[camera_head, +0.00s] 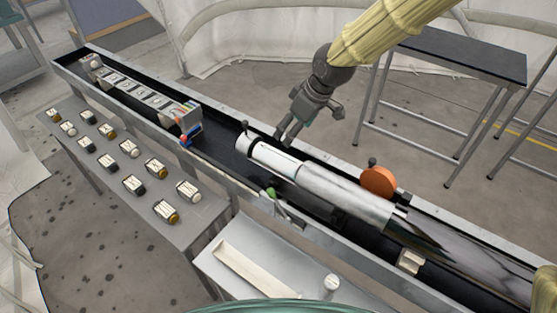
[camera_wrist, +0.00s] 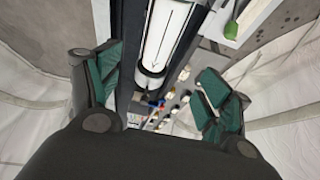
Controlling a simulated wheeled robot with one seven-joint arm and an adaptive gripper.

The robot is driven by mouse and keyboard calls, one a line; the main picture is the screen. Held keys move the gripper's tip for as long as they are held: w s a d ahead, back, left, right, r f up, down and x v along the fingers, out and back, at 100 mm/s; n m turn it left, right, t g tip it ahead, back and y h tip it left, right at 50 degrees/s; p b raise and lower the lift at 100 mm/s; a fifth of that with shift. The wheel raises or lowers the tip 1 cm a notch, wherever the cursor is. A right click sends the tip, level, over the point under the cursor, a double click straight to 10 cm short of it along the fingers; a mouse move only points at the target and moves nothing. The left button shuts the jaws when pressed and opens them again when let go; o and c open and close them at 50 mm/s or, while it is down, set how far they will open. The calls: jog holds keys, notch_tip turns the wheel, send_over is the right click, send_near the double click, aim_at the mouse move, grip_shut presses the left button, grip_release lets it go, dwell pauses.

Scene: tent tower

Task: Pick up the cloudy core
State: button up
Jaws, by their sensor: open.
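A long cylinder lies along the black trough (camera_head: 222,152). It has a white section (camera_head: 272,158) with a thin dark line, a cloudy grey-white section (camera_head: 345,197), and a dark glassy section (camera_head: 470,262). I cannot tell for sure which section is the cloudy core. My gripper (camera_head: 283,138) hangs over the white section near its left end, fingers pointing down. In the wrist view my gripper (camera_wrist: 163,92) is open and empty, its green-padded fingers far apart. The white section (camera_wrist: 166,32) shows beyond them at the top centre. Contact with it is not visible.
An orange disc (camera_head: 379,181) stands at the trough's far side. A green-tipped lever (camera_head: 271,193) stands at its near side. A side table (camera_head: 120,175) holds several small labelled pieces. A tray (camera_head: 255,265) is in front. A dark-topped table (camera_head: 465,57) stands behind.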

jog(key=b, duration=0.4)
send_near(280, 155)
jog(key=shift+w+d+f, duration=0.2)
jog(key=shift+w+f, duration=0.25)
jog(key=shift+f, duration=0.15)
jog(key=shift+s+f+b, duration=0.1)
jog(key=shift+f+b, duration=0.25)
jog(key=shift+b, duration=0.1)
jog(key=shift+p+x, duration=0.6)
jog(key=shift+x, duration=2.2)
jog(key=p+x, duration=0.1)
jog(key=x, duration=0.1)
jog(key=p+x, duration=0.1)
jog(key=x, duration=0.1)
jog(key=shift+s+a+r, duration=0.1)
jog(key=shift+s+a, duration=0.05)
jog(key=shift+a, duration=0.25)
jog(key=shift+a+f, duration=0.15)
jog(key=shift+f, duration=0.45)
jog(key=c, duration=1.4)
jog(key=shift+r, duration=0.15)
